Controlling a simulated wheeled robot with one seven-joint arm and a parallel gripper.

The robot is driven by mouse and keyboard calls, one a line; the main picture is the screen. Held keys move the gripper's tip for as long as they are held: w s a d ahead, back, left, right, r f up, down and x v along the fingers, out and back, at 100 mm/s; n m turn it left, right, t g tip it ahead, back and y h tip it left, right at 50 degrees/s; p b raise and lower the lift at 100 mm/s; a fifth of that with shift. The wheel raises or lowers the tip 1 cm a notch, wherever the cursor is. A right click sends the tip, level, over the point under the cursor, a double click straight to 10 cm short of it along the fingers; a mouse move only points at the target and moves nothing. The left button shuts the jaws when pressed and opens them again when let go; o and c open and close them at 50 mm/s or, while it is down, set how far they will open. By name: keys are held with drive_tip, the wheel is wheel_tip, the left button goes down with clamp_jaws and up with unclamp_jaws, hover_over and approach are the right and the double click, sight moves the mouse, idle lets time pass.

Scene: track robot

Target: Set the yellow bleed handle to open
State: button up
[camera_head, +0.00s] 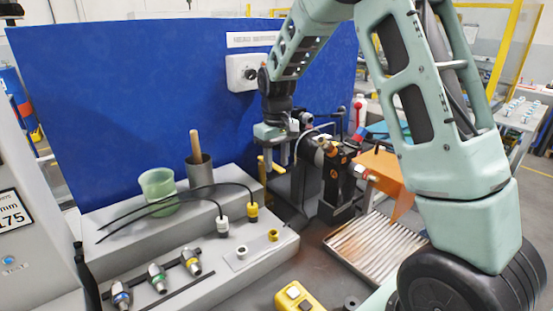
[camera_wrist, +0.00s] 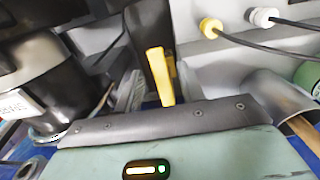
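The yellow bleed handle (camera_wrist: 160,76) stands upright in the middle of the wrist view, just beyond the edge of my gripper's body. In the head view a small part of the yellow handle (camera_head: 268,166) shows below my gripper (camera_head: 279,158), beside the dark machine fitting. My gripper points down with its fingers apart, close to the handle. Whether a finger touches the handle I cannot tell. The handle's pivot and lower end are hidden.
A grey stepped bench (camera_head: 150,242) holds a green cup (camera_head: 158,190), a grey cup with a wooden handle (camera_head: 199,165) and cables with white and yellow plugs. A dark valve assembly (camera_head: 338,180) stands right of my gripper. A blue panel (camera_head: 130,100) rises behind.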

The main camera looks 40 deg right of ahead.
clamp_jaws()
